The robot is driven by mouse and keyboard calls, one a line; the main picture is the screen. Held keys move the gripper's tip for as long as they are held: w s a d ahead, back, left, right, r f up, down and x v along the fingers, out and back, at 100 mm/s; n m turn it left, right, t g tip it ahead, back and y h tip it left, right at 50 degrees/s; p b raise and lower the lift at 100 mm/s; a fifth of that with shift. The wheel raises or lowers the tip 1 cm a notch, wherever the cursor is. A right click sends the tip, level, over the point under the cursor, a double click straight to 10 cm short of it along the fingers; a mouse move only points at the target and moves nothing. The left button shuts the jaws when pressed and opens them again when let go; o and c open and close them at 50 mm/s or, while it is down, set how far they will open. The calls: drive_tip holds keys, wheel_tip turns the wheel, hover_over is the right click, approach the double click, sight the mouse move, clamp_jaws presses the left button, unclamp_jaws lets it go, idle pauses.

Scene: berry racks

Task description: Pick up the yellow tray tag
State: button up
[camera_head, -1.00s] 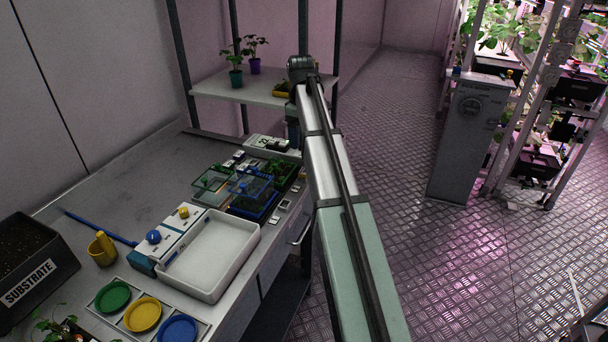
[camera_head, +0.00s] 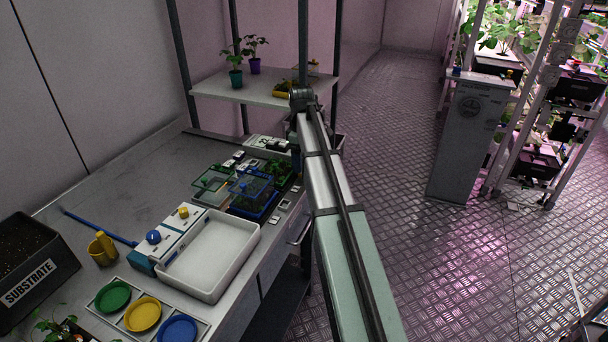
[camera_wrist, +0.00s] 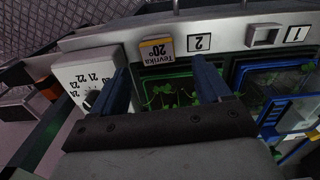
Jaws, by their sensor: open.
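The tray tag (camera_wrist: 157,49) is a small white card with a yellow-orange band and the printed text "Tevrika 20°", upside down in the wrist view. It sits on the pale rail of the tray holder, beside a plate marked 2. My gripper (camera_wrist: 160,66) is open, with its two blue fingers pointing toward the rail. The tag shows in the gap between the fingertips, beyond them and nearer the left finger. Nothing is held. In the head view my arm hides most of the gripper, and I cannot make out the tag.
A dark tray of seedlings (camera_wrist: 170,88) lies below the tag. A blue-framed clear lid (camera_wrist: 290,110) is to the right. A white dial unit (camera_wrist: 88,78) stands close to the left finger. A white basin (camera_head: 186,286) stands on the bench.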

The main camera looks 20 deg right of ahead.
drive_tip(key=shift+s+d+f, duration=0.1)
drive_tip(key=shift+d+f, duration=0.1)
drive_tip(key=shift+f, duration=1.1)
drive_tip(key=shift+s+d+f, duration=0.1)
drive_tip(key=shift+d+f, duration=0.05)
drive_tip(key=shift+f, duration=1.15)
drive_tip(key=shift+c, duration=0.3)
drive_tip(key=c, duration=1)
drive_tip(key=shift+o, duration=0.2)
